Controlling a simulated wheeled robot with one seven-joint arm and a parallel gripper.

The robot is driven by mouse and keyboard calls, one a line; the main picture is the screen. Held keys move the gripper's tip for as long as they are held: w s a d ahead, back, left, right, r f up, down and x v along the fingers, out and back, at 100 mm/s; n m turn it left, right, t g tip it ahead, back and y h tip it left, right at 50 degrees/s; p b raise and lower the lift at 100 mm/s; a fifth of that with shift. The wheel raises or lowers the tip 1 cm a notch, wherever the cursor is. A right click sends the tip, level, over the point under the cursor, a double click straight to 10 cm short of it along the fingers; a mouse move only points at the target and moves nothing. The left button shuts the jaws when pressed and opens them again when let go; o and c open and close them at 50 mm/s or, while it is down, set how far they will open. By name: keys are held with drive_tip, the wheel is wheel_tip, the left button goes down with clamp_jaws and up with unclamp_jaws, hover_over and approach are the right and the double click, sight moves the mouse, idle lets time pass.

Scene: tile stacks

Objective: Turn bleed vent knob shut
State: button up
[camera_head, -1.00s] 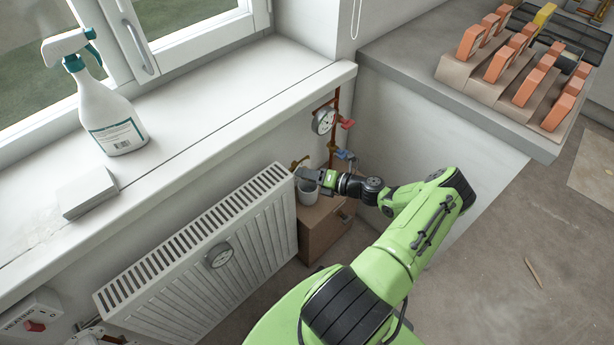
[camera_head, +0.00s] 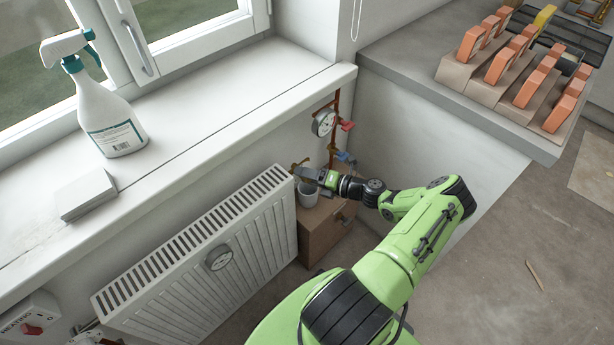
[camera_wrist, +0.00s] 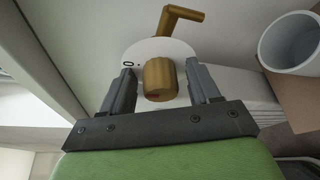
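The bleed vent knob (camera_wrist: 160,79) is a brass cylinder in front of a round white dial plate (camera_wrist: 136,54), with a bent brass spout (camera_wrist: 184,14) beyond it. My gripper (camera_wrist: 164,78) is open; one finger is on each side of the knob in the wrist view, with a visible gap on both sides. I see no contact with the knob. In the head view my gripper (camera_head: 308,174) is at the radiator's (camera_head: 200,262) upper right end, and it hides the knob there. A bit of brass shows just above it.
A gauge (camera_head: 323,122) and pipes with red and blue handles are on the wall behind. The windowsill (camera_head: 215,120) overhangs the radiator.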

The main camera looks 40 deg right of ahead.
drive_tip(key=shift+s, duration=0.1)
drive_tip(key=p+v, duration=0.2)
drive_tip(key=v, duration=1.3)
drive_tip(key=shift+s+d, duration=0.15)
drive_tip(key=shift+s, duration=0.15)
